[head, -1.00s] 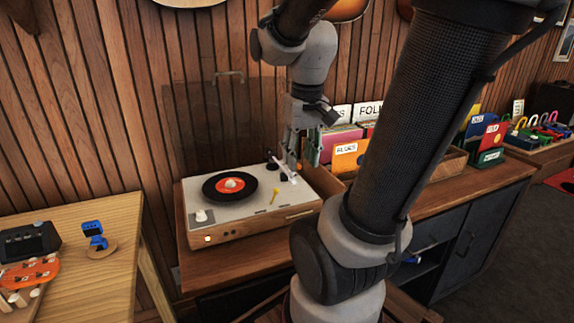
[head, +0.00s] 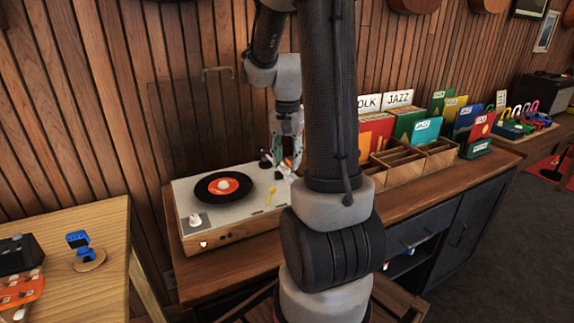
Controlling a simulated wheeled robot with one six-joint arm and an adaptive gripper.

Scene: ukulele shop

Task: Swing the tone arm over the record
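The record player (head: 230,221) stands on a wooden cabinet, with a light grey top and a wooden front. A black record (head: 208,194) with a red label lies flat on it, towards the left. The white tone arm (head: 285,170) is at the right side of the deck, clear of the record. My gripper (head: 287,160) points down at the tone arm, right of the record. It partly hides the tone arm, and I cannot tell whether its fingers touch it. Whether the fingers are open or shut is too small to see.
A clear raised lid (head: 190,115) stands behind the deck. A yellow lever (head: 270,196) and a white knob (head: 195,220) are on the deck. Wooden record bins (head: 405,162) stand to the right. A wooden table (head: 105,235) is at the left.

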